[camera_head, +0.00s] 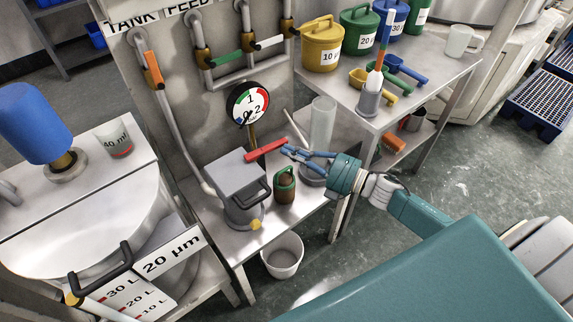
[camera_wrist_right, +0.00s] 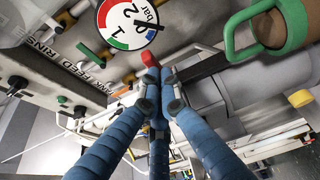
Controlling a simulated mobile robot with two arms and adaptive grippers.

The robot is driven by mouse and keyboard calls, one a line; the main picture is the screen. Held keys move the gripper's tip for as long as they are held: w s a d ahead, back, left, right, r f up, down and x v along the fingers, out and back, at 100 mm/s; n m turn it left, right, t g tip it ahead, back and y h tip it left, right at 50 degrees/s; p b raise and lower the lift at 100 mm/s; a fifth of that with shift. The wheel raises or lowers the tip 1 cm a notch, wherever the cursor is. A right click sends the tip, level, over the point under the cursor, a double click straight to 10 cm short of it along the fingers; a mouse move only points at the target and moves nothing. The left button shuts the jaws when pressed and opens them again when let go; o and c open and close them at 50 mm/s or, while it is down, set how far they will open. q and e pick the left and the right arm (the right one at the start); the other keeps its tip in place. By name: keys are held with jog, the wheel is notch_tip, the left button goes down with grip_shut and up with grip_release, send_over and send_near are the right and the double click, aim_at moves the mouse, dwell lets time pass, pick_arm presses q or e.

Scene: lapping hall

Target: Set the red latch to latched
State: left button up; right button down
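The red latch (camera_head: 266,149) is a flat red bar. It lies slightly tilted above the back right edge of a grey box (camera_head: 239,180) with a black handle. My right gripper (camera_head: 287,150) reaches in from the right, its blue fingers at the latch's right end. In the right wrist view, the three blue fingertips (camera_wrist_right: 158,78) are drawn together, with a small red end of the latch (camera_wrist_right: 150,59) just beyond them. I cannot tell whether they pinch it or only touch it. My left gripper is not in view.
A pressure gauge (camera_head: 248,103) stands behind the latch. A green-handled brown pot (camera_head: 285,187) is below my right gripper, and a clear cylinder (camera_head: 322,122) is close behind it. A white bucket (camera_head: 283,256) is on the floor. The side table (camera_head: 436,75) holds tubs and scoops.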

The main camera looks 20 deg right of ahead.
jog(key=v, duration=1.1)
jog(key=s+a+m+t+h, duration=0.2)
jog(key=a+m+h, duration=0.15)
jog(key=m, duration=0.85)
jog(key=s+a+m+t+h, duration=0.15)
jog(key=m+h, duration=0.35)
jog(key=m, duration=0.7)
jog(key=shift+y, duration=0.25)
jog(key=w, duration=0.4)
jog(key=w+a+p, duration=0.1)
jog(key=w, duration=0.3)
jog(key=w+a+p, duration=0.1)
jog(key=w, duration=0.3)
jog(key=shift+w+a+r, duration=0.2)
jog(key=shift+r, duration=0.05)
jog(key=shift+d, duration=0.1)
jog(key=shift+w+r+p, duration=0.2)
jog(key=shift+w+p, duration=0.15)
jog(key=shift+w, duration=0.2)
